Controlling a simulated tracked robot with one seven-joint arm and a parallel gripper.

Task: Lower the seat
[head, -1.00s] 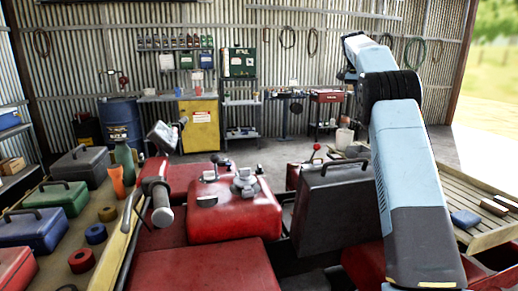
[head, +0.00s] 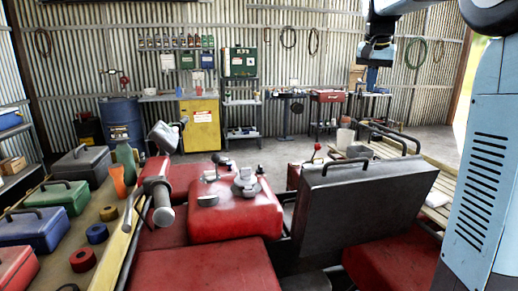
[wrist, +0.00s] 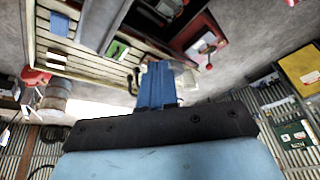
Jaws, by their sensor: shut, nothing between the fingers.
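A dark rectangular slab with a bar handle on its top edge (head: 360,205), which looks like the seat, stands tilted up on the red quad in the head view. My gripper (head: 376,60) is shut and empty, above and behind the slab and apart from it. In the wrist view its blue fingers (wrist: 157,88) are together with nothing between them. A grey slab-like shape shows at the top left there; I cannot tell whether it is the seat.
The quad's red tank (head: 235,215) and handlebar (head: 158,190) are left of the slab. A wooden slatted bed (head: 437,190) lies to its right. Toolboxes (head: 65,197) line a bench at left. A yellow cabinet (head: 199,125) and shelves stand at the back wall.

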